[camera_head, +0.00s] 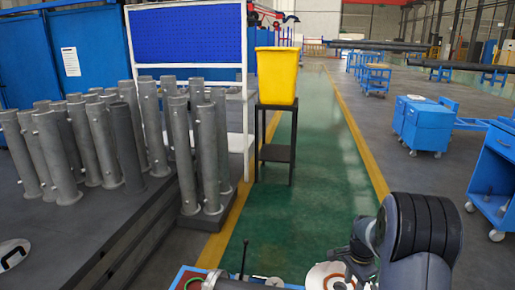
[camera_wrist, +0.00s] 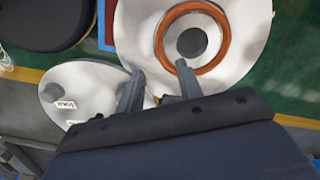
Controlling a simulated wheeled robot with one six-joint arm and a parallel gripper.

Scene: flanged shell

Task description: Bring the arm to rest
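My arm (camera_head: 415,235) reaches in at the lower right of the head view, bent over the front edge of the picture. My gripper (camera_wrist: 160,72) shows in the wrist view with its two dark fingers apart and nothing clearly held between them. Beyond the fingertips is a white round surface with an orange ring (camera_wrist: 193,10) around a dark centre. I cannot tell whether the right finger touches it. In the head view my gripper's fingertips are not clearly visible.
A white disc (camera_wrist: 75,85) lies left of the fingers. Grey flanged tubes (camera_head: 130,150) crowd the dark table at left. A yellow bin (camera_head: 277,75) stands on a black stand. Blue carts (camera_head: 425,125) stand at right. The green aisle (camera_head: 320,150) is clear.

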